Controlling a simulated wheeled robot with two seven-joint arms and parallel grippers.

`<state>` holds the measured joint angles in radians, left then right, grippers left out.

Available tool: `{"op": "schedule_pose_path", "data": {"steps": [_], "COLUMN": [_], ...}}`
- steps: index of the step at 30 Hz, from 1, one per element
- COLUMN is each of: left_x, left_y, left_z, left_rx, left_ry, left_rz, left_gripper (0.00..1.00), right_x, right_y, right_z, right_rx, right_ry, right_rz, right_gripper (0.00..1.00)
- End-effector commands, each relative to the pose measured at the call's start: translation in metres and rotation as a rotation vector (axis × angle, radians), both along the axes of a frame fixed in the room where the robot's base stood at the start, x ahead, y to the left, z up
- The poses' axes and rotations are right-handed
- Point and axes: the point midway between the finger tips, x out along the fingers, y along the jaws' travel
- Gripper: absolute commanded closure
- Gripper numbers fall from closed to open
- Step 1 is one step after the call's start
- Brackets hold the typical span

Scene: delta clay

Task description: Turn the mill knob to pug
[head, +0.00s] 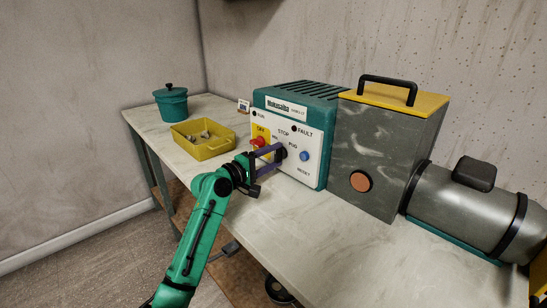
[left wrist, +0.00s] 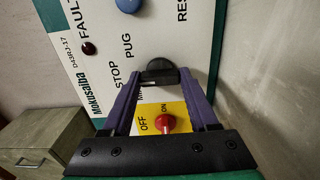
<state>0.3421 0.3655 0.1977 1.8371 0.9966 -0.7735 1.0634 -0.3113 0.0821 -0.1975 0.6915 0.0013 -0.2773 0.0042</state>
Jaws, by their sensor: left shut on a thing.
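The mill's control box (head: 310,181) is teal with a white front panel and stands on the bench. Its black mill knob (head: 281,154) sits among the labels STOP, PUG and one partly hidden label. My left gripper (head: 274,157) reaches the panel from the front, its purple fingers shut on the knob. In the left wrist view the knob (left wrist: 160,71) lies between the two fingertips, and STOP and PUG are readable beside it. I cannot tell which label the knob points at. My right gripper is not in view.
A blue button (head: 304,155) is right of the knob. A yellow tray (head: 213,148) and teal pot (head: 171,103) stand left; a grey box (head: 375,150) stands right.

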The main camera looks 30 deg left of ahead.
Motion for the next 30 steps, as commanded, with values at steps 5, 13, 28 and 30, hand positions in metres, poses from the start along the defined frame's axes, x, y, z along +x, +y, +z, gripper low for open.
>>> {"op": "schedule_pose_path", "data": {"steps": [5, 13, 28, 30], "left_x": [0.0, 0.0, 0.0, 0.0], "left_y": [0.0, 0.0, 0.0, 0.0], "left_z": [-0.001, -0.002, -0.002, -0.002], "left_rx": [0.037, 0.184, 0.543, 0.578], "left_ry": [-0.011, -0.061, -0.187, -0.199], "left_rz": [0.0, 0.0, 0.0, -0.001], "left_gripper": [0.96, 0.96, 0.96, 0.96], "right_x": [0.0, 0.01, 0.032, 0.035], "right_y": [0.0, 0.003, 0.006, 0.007], "right_z": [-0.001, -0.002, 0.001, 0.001], "right_rx": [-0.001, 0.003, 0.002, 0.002], "right_ry": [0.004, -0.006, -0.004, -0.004], "right_rz": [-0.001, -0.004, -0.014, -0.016], "right_gripper": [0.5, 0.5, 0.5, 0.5]}}
